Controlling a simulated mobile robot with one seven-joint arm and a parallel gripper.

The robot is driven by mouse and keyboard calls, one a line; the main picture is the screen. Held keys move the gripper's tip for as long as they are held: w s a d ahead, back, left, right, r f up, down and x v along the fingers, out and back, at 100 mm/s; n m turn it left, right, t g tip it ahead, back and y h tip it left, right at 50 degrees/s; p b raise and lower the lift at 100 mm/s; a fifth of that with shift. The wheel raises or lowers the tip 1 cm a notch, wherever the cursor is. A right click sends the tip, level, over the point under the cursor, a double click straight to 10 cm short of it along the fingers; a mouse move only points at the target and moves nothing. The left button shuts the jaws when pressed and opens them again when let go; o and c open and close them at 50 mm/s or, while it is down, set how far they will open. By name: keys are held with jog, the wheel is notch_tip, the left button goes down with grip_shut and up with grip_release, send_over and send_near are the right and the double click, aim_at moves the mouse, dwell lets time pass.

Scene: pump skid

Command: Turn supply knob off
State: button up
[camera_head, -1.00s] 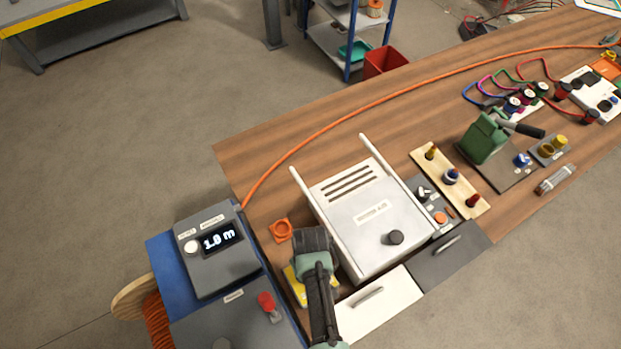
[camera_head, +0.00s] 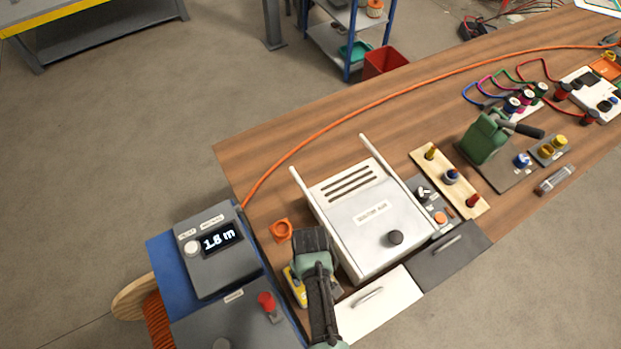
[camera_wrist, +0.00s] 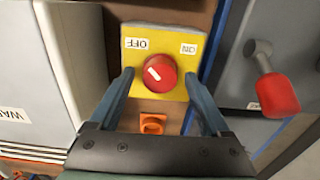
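The supply knob (camera_wrist: 160,73) is a red round knob with a white mark, on a yellow plate (camera_wrist: 172,38) in the wrist view. The plate's OFF label (camera_wrist: 137,43) and ON label (camera_wrist: 188,49) read upside down. The white mark slants toward the upper left, on the OFF label's side. My gripper (camera_wrist: 159,76) is open, with one finger on each side of the knob and visible gaps between. Whether the fingertips reach down to the knob's depth is unclear. In the head view my arm partly covers the yellow plate (camera_head: 297,287), and the knob is hidden.
A white and silver box (camera_head: 365,235) stands close right of the plate. A grey display unit (camera_head: 218,262) reading 1.8 m and a red-handled lever (camera_head: 267,302) are close on the left. An orange ring-shaped part (camera_head: 281,230) lies on the wooden bench (camera_head: 260,165) behind.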

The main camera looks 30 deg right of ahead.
jog(key=shift+r, duration=0.1)
notch_tip(320, 180, up, 13)
jog(key=shift+b, duration=0.45)
dwell(0.8)
jog(key=w+r+t+h+b, duration=0.2)
jog(key=w+r+t, duration=0.5)
jog(key=w+r, duration=0.7)
jog(key=w+a+r+t+b, duration=0.1)
jog(key=w+a+r+t, duration=0.2)
jog(key=r, duration=0.5)
jog(key=w+r+t+b, duration=0.1)
jog(key=w+r+t, duration=0.3)
jog(key=r, duration=0.5)
jog(key=s+a+r+t+b, duration=0.1)
jog(key=a+r+t, duration=0.1)
jog(key=r, duration=0.4)
jog(key=s+a+r+t, duration=0.1)
jog(key=s+r+t, duration=0.15)
jog(key=r, duration=0.35)
jog(key=s+a+r+t+b, duration=0.1)
jog(key=a+r+t, duration=0.15)
jog(key=r, duration=0.35)
jog(key=s+a+r+t+y+b, duration=0.1)
jog(key=s+a+r+t+y, duration=0.1)
jog(key=s+r+t, duration=0.4)
jog(key=s+r, duration=0.4)
jog(key=r, duration=0.3)
jog(key=shift+s+a+m, duration=0.3)
jog(key=shift+s, duration=0.1)
